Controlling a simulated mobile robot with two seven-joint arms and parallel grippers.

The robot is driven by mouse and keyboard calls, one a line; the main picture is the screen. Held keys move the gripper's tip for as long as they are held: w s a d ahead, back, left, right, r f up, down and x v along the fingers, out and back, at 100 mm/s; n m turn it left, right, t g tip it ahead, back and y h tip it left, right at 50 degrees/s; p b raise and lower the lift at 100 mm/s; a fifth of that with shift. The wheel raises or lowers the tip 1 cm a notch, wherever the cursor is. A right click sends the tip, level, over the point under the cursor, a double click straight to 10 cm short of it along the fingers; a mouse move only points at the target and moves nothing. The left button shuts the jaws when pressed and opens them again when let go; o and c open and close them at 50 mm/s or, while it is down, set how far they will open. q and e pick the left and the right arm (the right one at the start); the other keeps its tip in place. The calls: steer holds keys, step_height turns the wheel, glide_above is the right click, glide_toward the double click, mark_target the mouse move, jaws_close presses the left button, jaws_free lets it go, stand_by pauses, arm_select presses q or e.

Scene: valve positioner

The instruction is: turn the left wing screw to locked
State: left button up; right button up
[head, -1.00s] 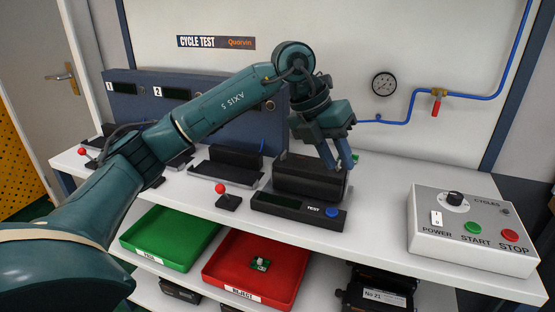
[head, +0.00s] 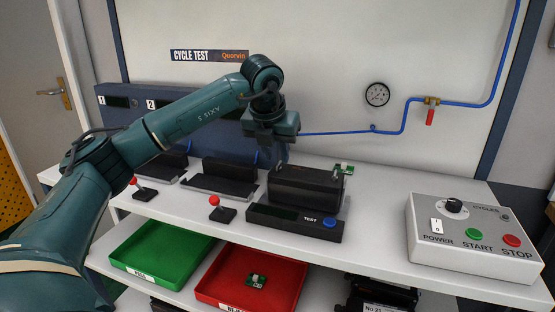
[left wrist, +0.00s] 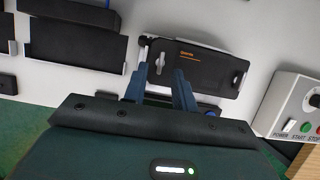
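The black valve positioner (head: 305,188) sits on the bench behind the TEST panel (head: 293,222). In the left wrist view its lid (left wrist: 200,68) carries two light wing screws. The left wing screw (left wrist: 159,64) is near the lid's left edge, and the right wing screw (left wrist: 238,78) is near its right edge. My left gripper (left wrist: 159,80) is open and empty, with its fingers pointing at the lid's left end. In the picture the left wing screw lies between the fingertips; I see no contact. In the head view the gripper (head: 282,158) is over the positioner's left end. My right gripper is out of view.
A control box (head: 474,235) stands at the right. A red-knobbed lever (head: 219,209) and black stands (head: 222,178) are at the left. Green (head: 160,244) and red (head: 285,272) trays sit below.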

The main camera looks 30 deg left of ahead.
mark_target(279, 166)
arm_select(q)
steer(key=shift+x, duration=1.25)
steer(key=shift+c, duration=0.5)
jaws_close()
